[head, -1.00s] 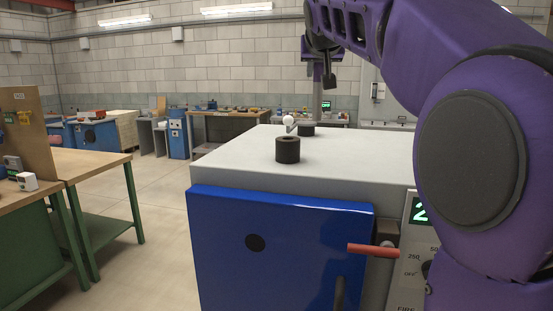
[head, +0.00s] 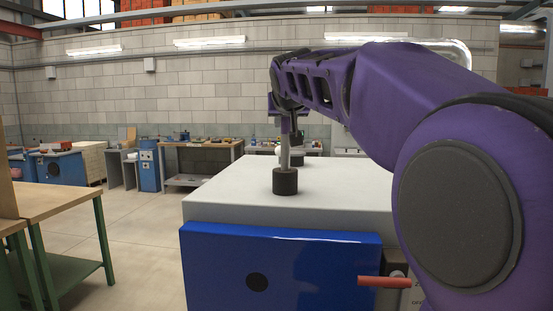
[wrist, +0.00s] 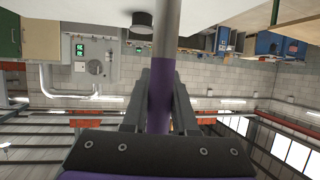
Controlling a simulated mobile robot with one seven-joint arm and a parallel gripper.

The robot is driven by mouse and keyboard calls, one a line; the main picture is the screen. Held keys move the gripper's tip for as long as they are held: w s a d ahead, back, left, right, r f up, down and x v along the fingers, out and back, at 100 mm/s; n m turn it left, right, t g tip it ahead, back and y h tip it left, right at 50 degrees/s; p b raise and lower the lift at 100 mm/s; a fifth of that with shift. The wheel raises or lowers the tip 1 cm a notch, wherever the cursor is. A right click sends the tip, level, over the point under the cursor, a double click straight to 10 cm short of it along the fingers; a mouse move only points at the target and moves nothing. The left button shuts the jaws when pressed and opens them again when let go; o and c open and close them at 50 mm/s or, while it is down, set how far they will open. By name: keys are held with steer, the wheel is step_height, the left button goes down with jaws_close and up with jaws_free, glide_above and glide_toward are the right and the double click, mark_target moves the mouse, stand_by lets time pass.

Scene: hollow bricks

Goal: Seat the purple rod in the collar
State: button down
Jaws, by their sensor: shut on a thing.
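The rod (head: 285,153) is purple at the top and grey below. It hangs upright from my gripper (head: 286,122), whose fingers are shut on its purple part (wrist: 160,95) in the wrist view. A short dark collar (head: 285,182) stands on the white top of a cabinet. The rod's lower end meets the collar's top in the head view; I cannot tell whether it is inside the bore. The wrist view cuts off the rod's lower end. A dark round block (wrist: 142,21) shows beside the rod there.
The cabinet's white top (head: 232,190) is mostly clear. A second dark block (head: 297,159) and a white ball (head: 278,150) are behind the rod. A wooden bench (head: 55,198) stands at left.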

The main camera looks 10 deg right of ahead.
mark_target(284, 143)
steer(key=shift+f+b, duration=0.8)
steer(key=shift+f, duration=1.95)
steer(key=c, duration=0.7)
jaws_free()
steer(key=shift+r, duration=0.1)
